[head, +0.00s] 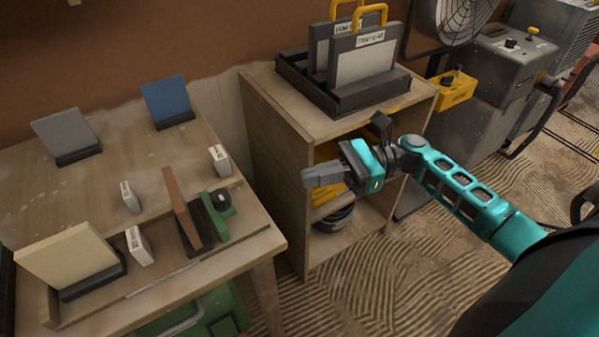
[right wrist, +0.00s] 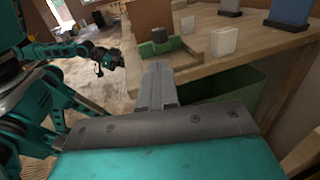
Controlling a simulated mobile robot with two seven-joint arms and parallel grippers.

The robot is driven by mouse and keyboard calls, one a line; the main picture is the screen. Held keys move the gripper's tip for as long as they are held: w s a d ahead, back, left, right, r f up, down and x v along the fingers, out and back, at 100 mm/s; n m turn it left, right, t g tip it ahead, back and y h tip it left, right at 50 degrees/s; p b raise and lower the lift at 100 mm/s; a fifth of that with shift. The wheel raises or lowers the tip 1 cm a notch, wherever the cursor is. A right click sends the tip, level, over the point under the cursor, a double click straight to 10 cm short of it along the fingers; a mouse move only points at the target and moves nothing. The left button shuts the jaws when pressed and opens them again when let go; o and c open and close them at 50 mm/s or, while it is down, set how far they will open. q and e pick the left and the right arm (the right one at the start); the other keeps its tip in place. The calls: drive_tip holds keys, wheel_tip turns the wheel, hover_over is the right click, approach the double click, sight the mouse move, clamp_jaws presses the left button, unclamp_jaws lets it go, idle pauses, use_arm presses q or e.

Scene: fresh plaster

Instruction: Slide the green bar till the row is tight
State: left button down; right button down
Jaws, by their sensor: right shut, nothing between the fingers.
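The green bar (head: 215,216), with a dark round knob, lies on the wooden table beside the brown panel (head: 182,208), at the row's right end. The panel leans in a black base. Left of it are a small white block (head: 138,246) and a cream panel (head: 68,257) in a black base. A gap shows between the brown panel and the white block. My right gripper (head: 306,177) is shut and empty, right of the bar and apart from it. The bar also shows in the right wrist view (right wrist: 161,47), beyond the fingertips. My left gripper (right wrist: 112,62) is small and dark there.
A grey panel (head: 68,135), a blue panel (head: 168,102) and two white blocks (head: 130,197) (head: 219,159) stand farther back on the table. A wooden shelf unit (head: 275,128) holding a dark rack stands behind my right gripper.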

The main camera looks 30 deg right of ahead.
sight(230, 201)
drive_tip(key=x, duration=1.2)
use_arm(q)
drive_tip(key=shift+s+f, duration=0.1)
use_arm(e)
drive_tip(key=shift+a, duration=0.2)
drive_tip(key=p+x, duration=0.2)
drive_tip(key=x, duration=0.1)
drive_tip(key=shift+s+a, duration=0.3)
drive_tip(key=shift+s, duration=0.05)
use_arm(q)
drive_tip(key=shift+s+a+r, duration=0.2)
drive_tip(key=shift+a+r, duration=0.1)
drive_tip(key=shift+a, duration=0.15)
drive_tip(key=shift+d+r, duration=0.1)
drive_tip(key=shift+d, duration=0.05)
